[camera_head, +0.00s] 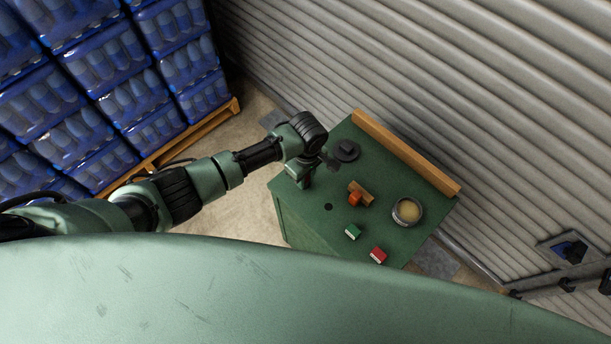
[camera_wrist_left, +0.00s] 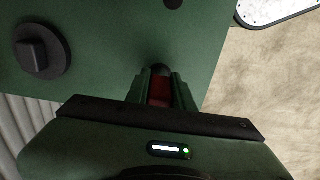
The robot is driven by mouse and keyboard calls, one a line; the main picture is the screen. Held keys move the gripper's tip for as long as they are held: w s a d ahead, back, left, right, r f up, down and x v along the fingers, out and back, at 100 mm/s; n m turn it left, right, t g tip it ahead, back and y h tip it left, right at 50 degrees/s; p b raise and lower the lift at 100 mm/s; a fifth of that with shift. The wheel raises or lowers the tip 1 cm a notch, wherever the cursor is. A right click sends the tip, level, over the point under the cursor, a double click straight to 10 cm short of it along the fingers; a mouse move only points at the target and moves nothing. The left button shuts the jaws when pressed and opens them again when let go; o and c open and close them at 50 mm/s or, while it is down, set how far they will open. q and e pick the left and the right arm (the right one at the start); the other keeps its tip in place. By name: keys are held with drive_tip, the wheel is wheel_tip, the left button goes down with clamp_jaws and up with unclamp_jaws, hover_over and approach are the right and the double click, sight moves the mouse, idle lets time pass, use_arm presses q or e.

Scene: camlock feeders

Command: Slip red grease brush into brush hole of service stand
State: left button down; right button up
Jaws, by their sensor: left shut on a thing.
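The green service stand (camera_head: 318,232) has a dark round hole (camera_head: 328,207) in its top, which shows at the top edge of the left wrist view (camera_wrist_left: 173,3). My left gripper (camera_head: 304,184) is over the stand's left corner, up and left of the hole in the head view. In the left wrist view its fingers (camera_wrist_left: 160,90) are shut on a red piece with a dark end, which looks like the red grease brush (camera_wrist_left: 160,91). Most of the brush is hidden by the fingers, and it does not show clearly in the head view. My right gripper is not in view.
A black knob on a round base (camera_head: 346,150), an orange piece (camera_head: 355,199) by a wooden block (camera_head: 365,188), an open can (camera_head: 407,211), a green block (camera_head: 352,232) and a red block (camera_head: 378,255) are on the stand. A wooden rail (camera_head: 405,152) lines its back edge.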

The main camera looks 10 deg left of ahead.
use_arm(q)
drive_tip(key=shift+s+f, duration=0.1)
drive_tip(key=shift+f, duration=0.3)
drive_tip(key=c, duration=1.1)
unclamp_jaws()
drive_tip(key=shift+c, duration=0.2)
wheel_tip(320, 180, up, 8)
drive_tip(key=shift+p, duration=0.35)
wheel_tip(320, 180, up, 4)
drive_tip(key=p, duration=0.5)
drive_tip(key=shift+p, duration=0.3)
drive_tip(key=shift+d+f, duration=0.1)
